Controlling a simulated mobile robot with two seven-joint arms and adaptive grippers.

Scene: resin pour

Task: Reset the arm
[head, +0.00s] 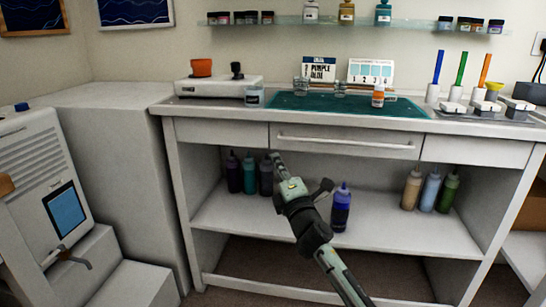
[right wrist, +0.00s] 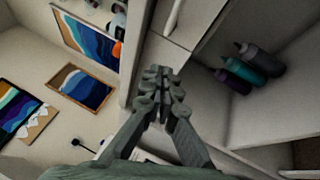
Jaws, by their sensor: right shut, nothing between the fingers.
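My right arm comes in from the bottom of the head view. Its gripper (head: 276,159) is in front of the workbench (head: 225,135), just below the drawer edge and beside the dark bottles on the shelf. In the right wrist view the fingers (right wrist: 157,73) are together with nothing between them. My left gripper does not show in either view.
A wide drawer (head: 345,144) with a long handle is close to the right gripper. Dark bottles (head: 249,174) and a blue bottle (head: 341,208) stand on the shelf. A teal mat (head: 300,104) with small cups lies on the top. A white machine (head: 30,150) stands left.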

